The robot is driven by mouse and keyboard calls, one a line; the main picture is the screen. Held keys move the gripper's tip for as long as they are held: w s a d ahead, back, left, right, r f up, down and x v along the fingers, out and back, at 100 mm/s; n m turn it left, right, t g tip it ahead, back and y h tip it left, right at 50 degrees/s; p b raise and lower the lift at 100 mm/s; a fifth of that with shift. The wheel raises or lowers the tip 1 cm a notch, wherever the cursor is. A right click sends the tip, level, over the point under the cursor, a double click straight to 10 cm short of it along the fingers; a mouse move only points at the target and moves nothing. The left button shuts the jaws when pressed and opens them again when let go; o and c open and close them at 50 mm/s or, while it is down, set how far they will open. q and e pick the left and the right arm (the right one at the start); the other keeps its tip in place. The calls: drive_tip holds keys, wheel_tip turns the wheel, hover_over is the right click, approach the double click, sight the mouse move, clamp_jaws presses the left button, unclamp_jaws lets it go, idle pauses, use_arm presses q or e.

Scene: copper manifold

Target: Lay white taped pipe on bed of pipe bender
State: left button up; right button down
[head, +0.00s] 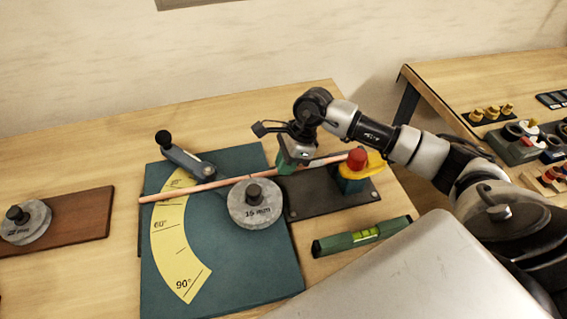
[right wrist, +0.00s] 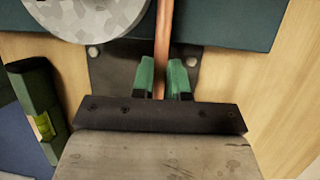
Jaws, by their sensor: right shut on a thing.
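A long copper pipe (head: 212,186) lies across the pipe bender, over the teal bed (head: 230,274) and the yellow angle scale (head: 172,238). It passes behind the grey 15 mm wheel (head: 252,204) toward the red-knobbed clamp (head: 356,160). I cannot make out white tape on it. My right gripper (head: 286,168) is shut on the pipe, right of the wheel and above the dark plate (head: 312,204). In the right wrist view the pipe (right wrist: 163,40) runs between the green fingertips (right wrist: 163,78), beside the wheel (right wrist: 90,12). Contact with the bed is unclear. My left gripper is out of view.
The bender's lever (head: 192,163) has a black knob and sits at the back of the bed. A green spirit level (head: 362,236) lies at front right. A brown board (head: 84,218) with another wheel (head: 26,222) is left. A second table (head: 470,72) holds small parts.

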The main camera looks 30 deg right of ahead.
drive_tip(key=c, duration=0.7)
unclamp_jaws()
drive_tip(key=shift+c, duration=0.2)
drive_tip(key=shift+r, duration=0.15)
drive_tip(key=shift+r+p, duration=1.7)
drive_tip(key=shift+r, duration=1.7)
drive_tip(key=shift+s+f, duration=0.1)
